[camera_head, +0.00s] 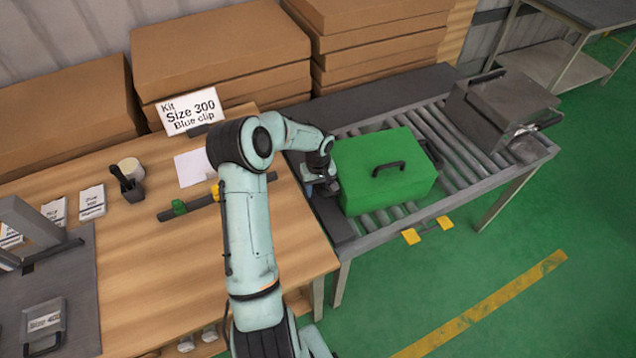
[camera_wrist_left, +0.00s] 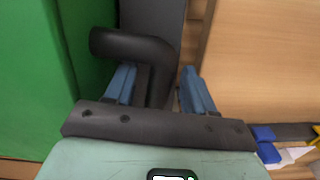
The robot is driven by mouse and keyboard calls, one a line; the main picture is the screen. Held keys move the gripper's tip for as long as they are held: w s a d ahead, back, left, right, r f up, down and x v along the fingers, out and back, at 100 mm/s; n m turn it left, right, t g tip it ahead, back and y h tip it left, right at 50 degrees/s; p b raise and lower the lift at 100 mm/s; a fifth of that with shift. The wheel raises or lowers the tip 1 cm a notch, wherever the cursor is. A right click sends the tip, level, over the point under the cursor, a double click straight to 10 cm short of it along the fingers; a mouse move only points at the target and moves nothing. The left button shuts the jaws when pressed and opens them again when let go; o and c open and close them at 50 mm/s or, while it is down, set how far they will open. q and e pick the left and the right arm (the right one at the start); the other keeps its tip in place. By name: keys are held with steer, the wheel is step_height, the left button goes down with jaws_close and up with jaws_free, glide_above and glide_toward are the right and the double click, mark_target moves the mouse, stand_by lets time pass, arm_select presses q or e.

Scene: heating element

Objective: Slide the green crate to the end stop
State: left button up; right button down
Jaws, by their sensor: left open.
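The green crate (camera_head: 385,172) sits closed on the roller conveyor, with a black handle on its lid and another on its right side. In the left wrist view the crate's green side (camera_wrist_left: 40,70) fills the left edge. A black bent handle (camera_wrist_left: 135,45) sticks out from it. My left gripper (camera_head: 325,186) is at the crate's left side. Its blue fingers (camera_wrist_left: 158,88) are open, with part of the handle between them. Contact cannot be told. I cannot clearly make out an end stop at the conveyor's right end.
The roller conveyor (camera_head: 462,150) has bare rollers right of the crate. A dark grey metal box (camera_head: 505,105) stands at its far right end. The wooden workbench (camera_head: 130,255) lies left, with a sign (camera_head: 190,110) and brown cartons (camera_head: 220,50) behind.

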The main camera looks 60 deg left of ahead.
arm_select(q)
jaws_close()
stand_by(1.4)
